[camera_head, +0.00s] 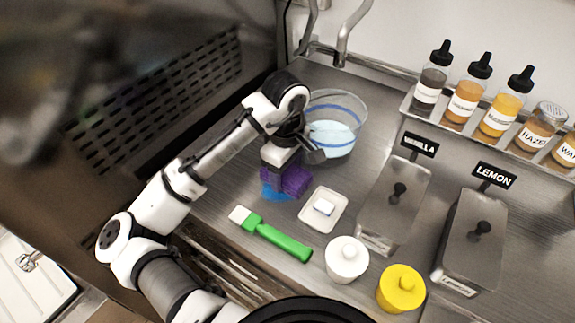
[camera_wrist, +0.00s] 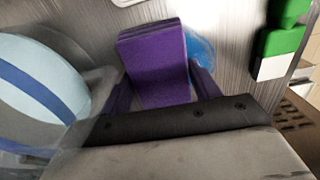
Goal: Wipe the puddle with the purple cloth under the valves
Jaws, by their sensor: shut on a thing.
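The purple cloth (camera_head: 295,181) is a folded block held in my gripper (camera_head: 284,172) low over the steel counter. In the wrist view the cloth (camera_wrist: 155,60) sits between the two fingers of my gripper (camera_wrist: 160,90). The blue puddle (camera_head: 274,192) lies on the counter at the cloth's left and front edge, partly hidden by cloth and gripper. In the wrist view the puddle (camera_wrist: 201,52) shows just right of the cloth. I cannot tell whether the cloth touches the counter. No valves are clearly identifiable.
A clear bowl with a blue band (camera_head: 347,108) stands close behind my gripper. A green-handled brush (camera_head: 275,238), a white dish (camera_head: 334,222), a white pot (camera_head: 346,260) and a yellow pot (camera_head: 401,290) stand in front. Metal containers labelled VANILLA (camera_head: 380,215) and LEMON (camera_head: 461,245) are at right.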

